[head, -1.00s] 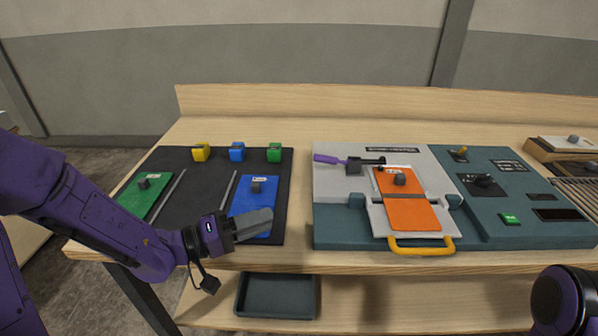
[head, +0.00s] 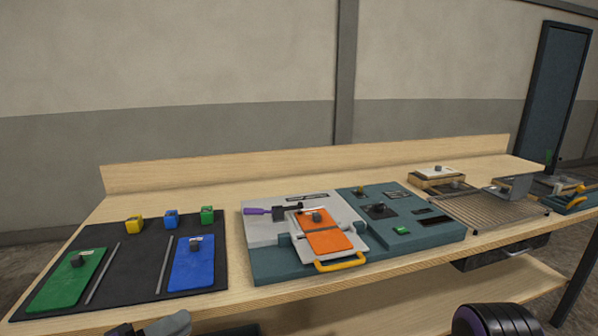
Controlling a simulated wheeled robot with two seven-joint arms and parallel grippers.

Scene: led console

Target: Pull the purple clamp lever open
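The purple clamp lever (head: 257,211) lies on the left of the console's light grey plate (head: 290,206). Its purple handle points left, and its dark clamp body and arm reach right to the top of the orange board (head: 327,240). The board lies in a light tray with a yellow handle (head: 340,262). My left gripper (head: 165,326) shows only partly at the bottom edge, well in front of and left of the lever, and its fingers are too cut off to judge. My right arm shows as a dark rounded part at bottom right; its gripper is out of view.
A black mat (head: 130,262) at left holds a green board (head: 68,278), a blue board (head: 192,262) and yellow, blue and green blocks. The teal panel (head: 420,218) has switches and a green button. A slatted rack (head: 487,209) stands farther right. Bare tabletop lies behind the console.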

